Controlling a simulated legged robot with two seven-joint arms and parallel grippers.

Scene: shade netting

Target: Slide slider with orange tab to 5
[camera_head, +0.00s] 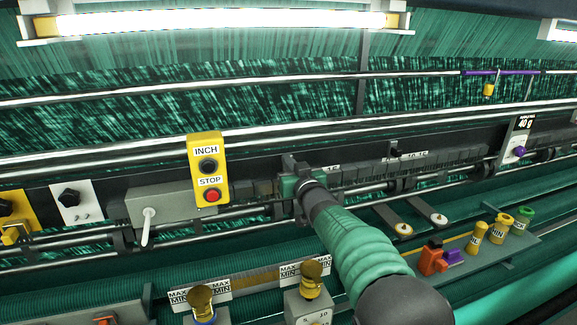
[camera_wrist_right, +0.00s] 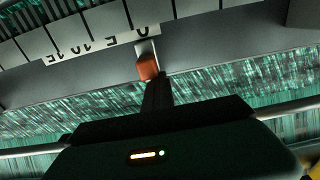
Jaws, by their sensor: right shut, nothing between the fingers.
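The orange tab (camera_wrist_right: 148,68) shows in the right wrist view, at the slot edge below a white scale (camera_wrist_right: 100,43) that appears upside down with 0, 5, 10 and 15. The tab lines up close to the 0 mark. My right gripper (camera_wrist_right: 155,84) is shut and empty, its dark fingertips right at the tab; I cannot tell whether they touch it. In the head view my right gripper (camera_head: 293,170) is at the dark rail, and the tab is hidden behind it. My left gripper is not in view.
A yellow INCH/STOP box (camera_head: 208,170) stands left of my right gripper. A grey box with a white lever (camera_head: 148,226) is further left. A second scale (camera_head: 408,156) lies right along the rail. Several knobs and an orange block (camera_head: 432,260) are at lower right.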

